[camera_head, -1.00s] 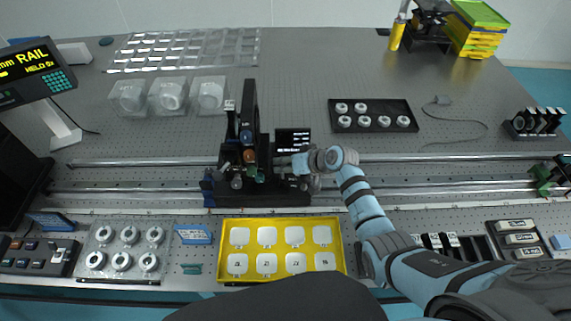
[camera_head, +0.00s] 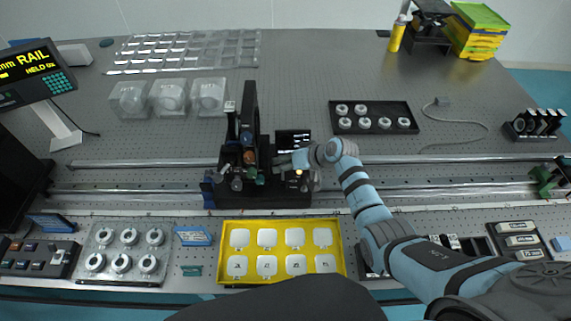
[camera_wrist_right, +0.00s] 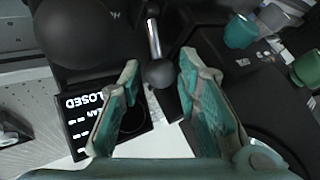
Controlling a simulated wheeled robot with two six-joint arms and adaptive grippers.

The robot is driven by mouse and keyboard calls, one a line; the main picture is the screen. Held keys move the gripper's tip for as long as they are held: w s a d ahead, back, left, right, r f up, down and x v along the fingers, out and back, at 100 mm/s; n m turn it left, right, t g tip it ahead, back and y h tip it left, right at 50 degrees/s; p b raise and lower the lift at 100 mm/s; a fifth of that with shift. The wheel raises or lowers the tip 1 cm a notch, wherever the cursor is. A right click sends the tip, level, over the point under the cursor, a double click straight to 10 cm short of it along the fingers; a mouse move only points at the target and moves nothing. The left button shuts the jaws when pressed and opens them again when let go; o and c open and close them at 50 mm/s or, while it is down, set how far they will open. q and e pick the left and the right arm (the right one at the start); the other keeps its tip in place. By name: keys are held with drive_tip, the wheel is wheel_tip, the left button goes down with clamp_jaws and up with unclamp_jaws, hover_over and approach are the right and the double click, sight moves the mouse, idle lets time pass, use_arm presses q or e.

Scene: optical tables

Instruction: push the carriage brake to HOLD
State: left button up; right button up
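The black carriage (camera_head: 258,190) stands on the rails (camera_head: 130,186) in the middle of the table. My right gripper (camera_head: 280,166) reaches its right side in the head view. In the right wrist view the two teal fingers (camera_wrist_right: 160,92) are open. A silver lever (camera_wrist_right: 154,38) with a dark ball knob (camera_wrist_right: 159,73) shows between the fingertips, with gaps on both sides. I cannot tell from a label whether this lever is the brake. A small screen (camera_wrist_right: 92,120) beside the left finger shows inverted text ending in "LOSED". My left gripper is not in view.
A yellow tray (camera_head: 281,252) of white pieces lies in front of the carriage. A black tray (camera_head: 357,108) with white rings lies behind the rails. A rail display (camera_head: 36,72) stands at the left.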

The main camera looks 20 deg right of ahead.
drive_tip(key=v, duration=1.2)
drive_tip(key=shift+s, duration=0.1)
